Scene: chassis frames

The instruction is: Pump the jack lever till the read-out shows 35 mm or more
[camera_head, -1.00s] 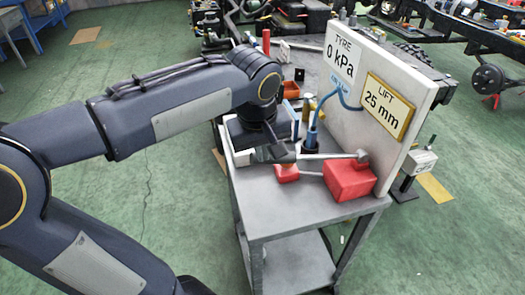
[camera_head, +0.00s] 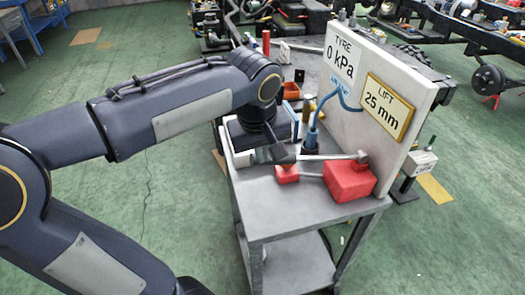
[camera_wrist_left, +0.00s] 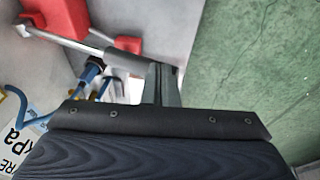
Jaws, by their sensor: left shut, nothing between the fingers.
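The red jack body (camera_head: 350,180) sits on the near right of the grey cart top. Its grey lever (camera_head: 335,157) runs left from the body toward my left gripper (camera_head: 284,156), low and nearly level. In the left wrist view the lever (camera_wrist_left: 75,41) ends in a thicker grey grip (camera_wrist_left: 127,62) close to my shut, empty fingers (camera_wrist_left: 160,82); I cannot tell whether they touch. The lift read-out (camera_head: 388,108) on the white panel shows 25 mm. A smaller red jack part (camera_head: 287,174) lies below my gripper. My right gripper is out of view.
The white panel (camera_head: 365,65) stands upright behind the jack, with a tyre read-out (camera_head: 341,58) at 0 kPa. The cart's near top (camera_head: 275,205) is clear.

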